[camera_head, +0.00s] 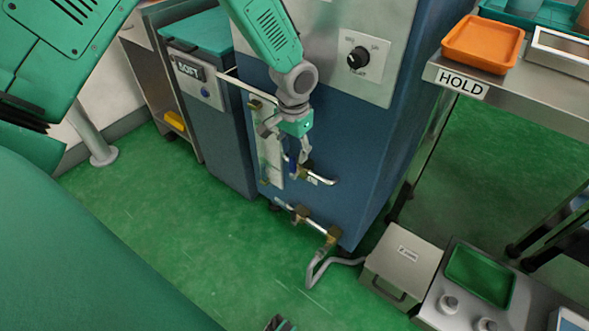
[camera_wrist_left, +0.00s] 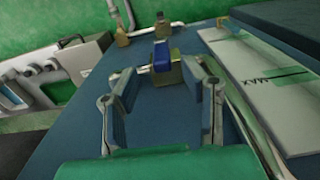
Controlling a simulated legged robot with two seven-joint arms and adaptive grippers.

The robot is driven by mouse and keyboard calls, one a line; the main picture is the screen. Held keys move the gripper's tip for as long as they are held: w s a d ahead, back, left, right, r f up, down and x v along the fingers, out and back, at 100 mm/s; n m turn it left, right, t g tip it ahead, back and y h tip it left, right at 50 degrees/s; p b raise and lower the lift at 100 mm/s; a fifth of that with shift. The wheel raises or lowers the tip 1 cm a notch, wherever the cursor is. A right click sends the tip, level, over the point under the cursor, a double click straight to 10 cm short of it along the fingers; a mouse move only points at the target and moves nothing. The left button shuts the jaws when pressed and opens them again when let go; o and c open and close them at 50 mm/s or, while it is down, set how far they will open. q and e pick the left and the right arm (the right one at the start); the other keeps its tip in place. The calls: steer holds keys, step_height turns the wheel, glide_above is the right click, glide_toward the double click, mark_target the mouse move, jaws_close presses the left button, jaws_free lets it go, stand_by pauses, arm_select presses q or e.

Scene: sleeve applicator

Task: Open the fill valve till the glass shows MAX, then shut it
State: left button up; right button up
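My left gripper (camera_head: 297,160) is at the front of the blue machine, over the upper pipe valve. In the left wrist view its two fingers (camera_wrist_left: 158,78) are apart and empty. The fill valve's blue handle (camera_wrist_left: 161,56) lies between and just beyond the fingertips, above a brass body (camera_wrist_left: 165,76); I cannot tell if they touch. In the head view the handle (camera_head: 292,165) is partly hidden by the fingers. The pale gauge plate (camera_wrist_left: 262,85) carries the word MAX, a black line and a green area; the liquid level is unclear. A dark gripper part (camera_head: 279,323) shows at the bottom edge.
A lower pipe with brass fittings (camera_head: 331,236) and a grey hose runs near the floor. A knob panel (camera_head: 358,58) is above right. A bin marked SOFT (camera_head: 205,95) stands left. The HOLD table (camera_head: 505,87) bears an orange tray (camera_head: 482,43). Green floor is clear in front.

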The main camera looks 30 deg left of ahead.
mark_target(292, 171)
arm_select(q)
steer(key=f, duration=0.1)
steer(key=f+b, duration=0.1)
steer(key=f, duration=0.1)
steer(key=a+f, duration=0.1)
steer(key=f, duration=0.1)
steer(key=shift+d+f+b, duration=0.25)
steer(key=shift+f+b, duration=0.1)
steer(key=shift+b, duration=0.05)
steer(key=shift+d+r, duration=0.1)
steer(key=shift+d, duration=0.2)
steer(key=shift+a, duration=0.2)
jaws_close()
steer(key=shift+a, duration=0.1)
